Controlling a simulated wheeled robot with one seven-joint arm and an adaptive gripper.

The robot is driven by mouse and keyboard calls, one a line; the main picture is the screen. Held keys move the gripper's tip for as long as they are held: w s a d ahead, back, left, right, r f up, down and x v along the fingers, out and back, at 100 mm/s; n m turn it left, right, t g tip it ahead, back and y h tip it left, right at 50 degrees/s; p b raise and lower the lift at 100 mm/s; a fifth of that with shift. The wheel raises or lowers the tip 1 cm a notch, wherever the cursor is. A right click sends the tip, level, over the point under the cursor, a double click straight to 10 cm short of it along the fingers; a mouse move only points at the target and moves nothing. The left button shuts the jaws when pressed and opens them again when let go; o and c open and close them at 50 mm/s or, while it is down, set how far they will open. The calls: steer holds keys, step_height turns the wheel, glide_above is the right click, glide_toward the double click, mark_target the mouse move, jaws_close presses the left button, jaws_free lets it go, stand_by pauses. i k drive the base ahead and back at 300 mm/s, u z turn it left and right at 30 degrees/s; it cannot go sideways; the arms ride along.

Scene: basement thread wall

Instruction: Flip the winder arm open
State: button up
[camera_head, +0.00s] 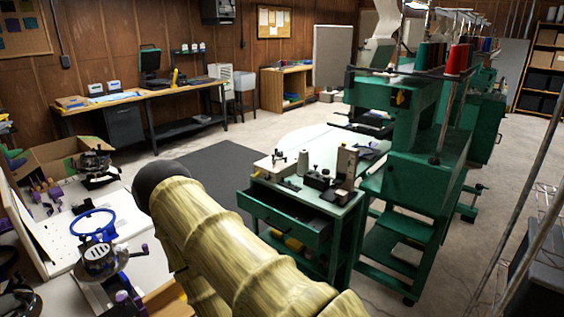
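A green cart (345,236) stands right of the middle with an open drawer (290,215) in its front. A black-based device (330,187) with small knobs and an upright grey block (347,162) sits at the right. One of these may be the winder; I cannot make out its arm or whether it is open. My thick, ribbed, yellowish arm crosses the lower middle. My gripper is not in view.
A green embroidery machine (410,150) with thread cones (457,60) stands close right of the cart. A white bench (60,232) with a blue hoop (92,223) and a cardboard box (65,155) is at left. A dark mat (205,180) lies on open floor.

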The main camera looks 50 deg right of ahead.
mark_target(273, 156)
steer(key=k, duration=1.05)
steer(key=z, duration=1.25)
steer(key=i, duration=1.65)
steer(key=u, duration=0.55)
steer(key=k, duration=1.25)
steer(key=z, duration=0.1)
steer(key=i, duration=0.75)
steer(key=z, duration=0.3)
